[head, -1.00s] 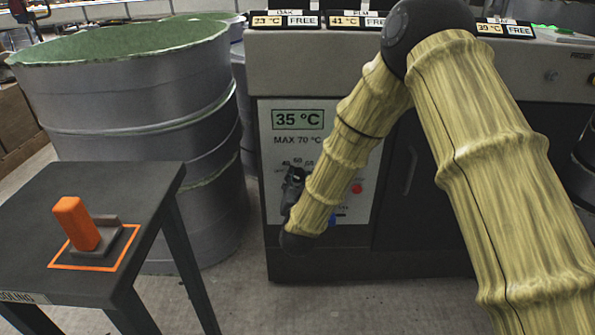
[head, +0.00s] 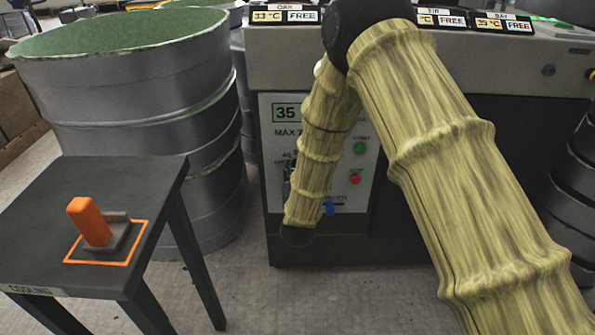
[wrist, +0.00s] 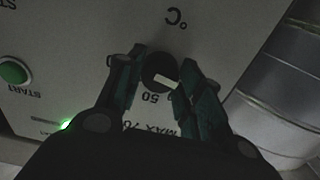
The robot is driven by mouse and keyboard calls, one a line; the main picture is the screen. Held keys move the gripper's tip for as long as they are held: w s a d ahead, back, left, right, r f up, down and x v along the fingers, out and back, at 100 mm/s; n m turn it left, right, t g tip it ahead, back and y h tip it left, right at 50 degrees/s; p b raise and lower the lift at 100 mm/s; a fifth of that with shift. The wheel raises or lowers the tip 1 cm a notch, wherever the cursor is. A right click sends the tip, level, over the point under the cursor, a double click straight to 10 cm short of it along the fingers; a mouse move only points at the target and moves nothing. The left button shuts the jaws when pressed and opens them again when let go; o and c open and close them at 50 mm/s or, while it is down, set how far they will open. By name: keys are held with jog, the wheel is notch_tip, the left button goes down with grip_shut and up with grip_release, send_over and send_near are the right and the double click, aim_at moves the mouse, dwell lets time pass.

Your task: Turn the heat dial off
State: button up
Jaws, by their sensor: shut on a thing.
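The heat dial (wrist: 158,74) is a dark round knob with a white pointer bar on a pale control panel (wrist: 225,45). In the wrist view the print is upside down, and the pointer lies towards the right, above the "50". My gripper (wrist: 160,82) has one finger on each side of the dial and is shut on it. In the head view my arm covers the dial, and only dark parts of my gripper (head: 290,170) show at the panel's left. The temperature display (head: 286,112) shows "35", its right part hidden.
A green START button (wrist: 14,71) and a small green light (wrist: 68,125) are on the panel. A red button (head: 355,179) and blue part (head: 329,207) are right of my forearm. A dark table (head: 60,190) with an orange-handled object (head: 90,222) and a large grey drum (head: 130,90) stand left.

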jog(key=o, duration=1.1)
jog(key=shift+c, duration=0.2)
jog(key=s, duration=1.2)
